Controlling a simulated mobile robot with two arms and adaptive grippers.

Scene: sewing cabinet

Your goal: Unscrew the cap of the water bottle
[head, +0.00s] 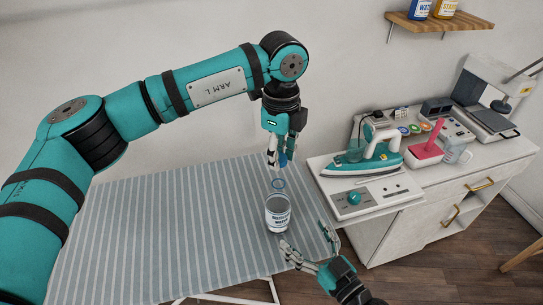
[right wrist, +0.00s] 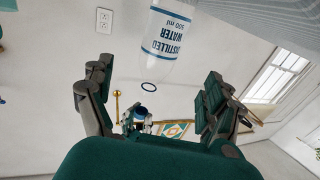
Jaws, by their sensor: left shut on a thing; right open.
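The clear water bottle (head: 278,214) stands on the striped ironing board, with a dark blue ring (head: 278,184) around its neck. My left gripper (head: 278,160) is above the bottle, pointing down, shut on the blue cap (head: 283,160). In the right wrist view the bottle (right wrist: 167,40) appears inverted, and the cap (right wrist: 148,114) shows apart from the neck ring (right wrist: 148,87). My right gripper (head: 307,241) is open and empty, in front of the bottle and slightly right, its fingers not touching it.
The striped ironing board (head: 150,235) is clear left of the bottle. A wooden shelf (head: 440,23) hangs above.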

